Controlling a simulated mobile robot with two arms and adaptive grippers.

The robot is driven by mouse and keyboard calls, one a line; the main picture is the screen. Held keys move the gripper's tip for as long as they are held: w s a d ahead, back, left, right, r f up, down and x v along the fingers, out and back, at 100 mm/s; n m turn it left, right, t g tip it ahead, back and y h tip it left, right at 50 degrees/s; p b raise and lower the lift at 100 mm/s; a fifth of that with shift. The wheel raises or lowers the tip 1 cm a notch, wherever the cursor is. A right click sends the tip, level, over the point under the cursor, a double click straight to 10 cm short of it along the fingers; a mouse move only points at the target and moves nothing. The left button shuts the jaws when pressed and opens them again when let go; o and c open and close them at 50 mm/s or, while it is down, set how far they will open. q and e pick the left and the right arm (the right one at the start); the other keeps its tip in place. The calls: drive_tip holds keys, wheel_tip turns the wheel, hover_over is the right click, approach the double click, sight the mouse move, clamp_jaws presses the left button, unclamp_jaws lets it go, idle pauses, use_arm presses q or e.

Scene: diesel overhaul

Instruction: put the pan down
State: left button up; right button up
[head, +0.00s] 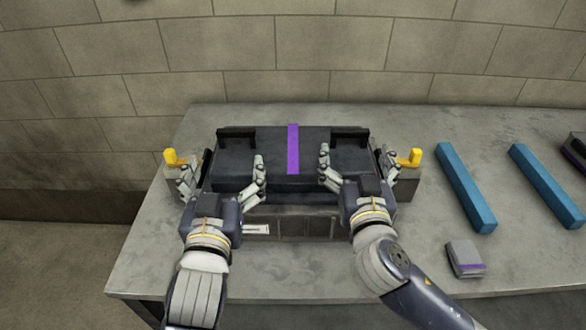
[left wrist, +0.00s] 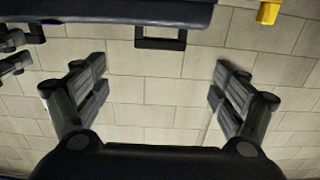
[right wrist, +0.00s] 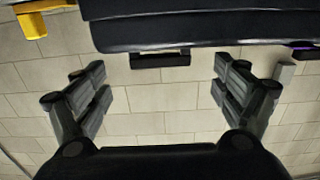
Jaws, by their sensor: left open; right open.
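The pan (head: 265,150) is a wide, dark, flat-topped body with a purple stripe across its middle. It appears to sit level in a grey stand on the bench, though its underside is hidden. My left gripper (head: 224,176) is open at the pan's left part, and my right gripper (head: 356,168) is open at its right part. A dark handle-like loop shows ahead of the open fingers in the left wrist view (left wrist: 160,44), and another in the right wrist view (right wrist: 160,60). Neither appears to be touched by the fingers.
Yellow pieces stand at the stand's left (head: 173,158) and right (head: 415,157) ends. Two blue bars (head: 465,187) (head: 547,187) and a small grey block with a purple stripe (head: 465,258) lie on the bench (head: 150,270) to the right. A brick wall is behind.

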drive_tip(key=shift+s, duration=2.45)
